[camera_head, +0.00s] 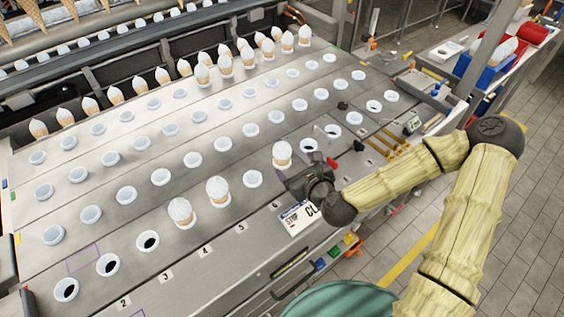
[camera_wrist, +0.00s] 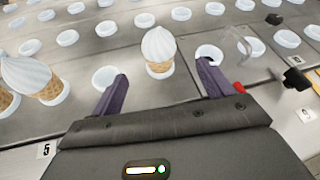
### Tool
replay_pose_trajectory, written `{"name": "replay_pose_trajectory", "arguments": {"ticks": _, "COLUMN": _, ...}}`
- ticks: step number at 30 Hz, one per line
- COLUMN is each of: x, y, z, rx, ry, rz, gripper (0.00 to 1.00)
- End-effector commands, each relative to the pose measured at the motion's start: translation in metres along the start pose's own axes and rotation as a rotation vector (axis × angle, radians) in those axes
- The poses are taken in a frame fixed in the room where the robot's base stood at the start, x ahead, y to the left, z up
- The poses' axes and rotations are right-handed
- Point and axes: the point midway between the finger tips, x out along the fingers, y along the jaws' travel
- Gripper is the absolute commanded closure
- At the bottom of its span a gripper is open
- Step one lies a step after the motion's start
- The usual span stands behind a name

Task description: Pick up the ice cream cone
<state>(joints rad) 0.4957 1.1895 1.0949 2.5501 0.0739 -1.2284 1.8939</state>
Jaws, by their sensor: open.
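An ice cream cone (camera_head: 282,154) with white swirled ice cream stands upright in a holder cup, just beyond my gripper. In the wrist view this cone (camera_wrist: 158,50) is ahead of the open jaws, roughly midway between them. My gripper (camera_head: 292,178) is open, and its two dark fingers (camera_wrist: 155,85) hold nothing. Two more cones, one (camera_head: 217,190) and another (camera_head: 181,212), stand in the front row to the left. They also show at the left edge of the wrist view (camera_wrist: 32,75).
Rows of white cups (camera_head: 252,179) cover the metal table, some empty with dark holes (camera_head: 148,241). More cones (camera_head: 203,75) stand at the back. A sign (camera_head: 298,217) lies below my gripper. Wooden-handled tools (camera_head: 385,145) and a blue bin (camera_head: 484,72) are to the right.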

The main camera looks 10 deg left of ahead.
Motion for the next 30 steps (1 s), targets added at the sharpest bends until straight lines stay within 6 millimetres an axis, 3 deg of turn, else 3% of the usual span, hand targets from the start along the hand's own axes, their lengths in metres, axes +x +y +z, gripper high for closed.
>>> {"name": "replay_pose_trajectory", "arguments": {"ticks": 13, "x": 0.023, "y": 0.001, "z": -0.004, "rx": -0.001, "ry": -0.002, "rz": -0.001, "gripper": 0.20}}
{"name": "replay_pose_trajectory", "arguments": {"ticks": 21, "x": 0.064, "y": 0.001, "z": 0.002, "rx": 0.001, "ry": 0.000, "rz": 0.001, "gripper": 0.20}}
{"name": "replay_pose_trajectory", "arguments": {"ticks": 30, "x": 0.068, "y": -0.001, "z": 0.001, "rx": 0.001, "ry": 0.000, "rz": -0.001, "gripper": 0.20}}
